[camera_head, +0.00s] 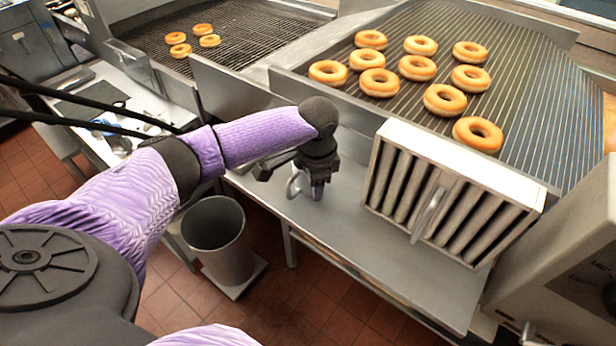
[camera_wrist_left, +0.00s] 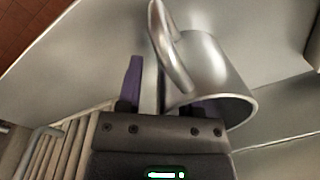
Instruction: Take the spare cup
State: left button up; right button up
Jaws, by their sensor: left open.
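The cup is a shiny metal mug with a loop handle. In the left wrist view the cup (camera_wrist_left: 218,68) fills the upper middle, its rim towards my gripper and its handle on the left. In the head view only a small part of the cup (camera_head: 294,186) shows beside my left gripper (camera_head: 308,188), over the steel counter. The left gripper is open, with purple fingers; it also shows in the wrist view (camera_wrist_left: 163,92). One finger is left of the handle and the other is at the cup's mouth. Contact cannot be told. My right gripper is not in view.
A slatted metal filter box (camera_head: 450,190) stands on the steel counter (camera_head: 345,225) at right. Wire racks with doughnuts (camera_head: 417,68) lie behind it. A grey bin (camera_head: 219,240) stands on the floor at left. The counter's front strip is clear.

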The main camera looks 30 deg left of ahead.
pick_arm(q)
grip_shut()
jog(key=shift+r, duration=0.15)
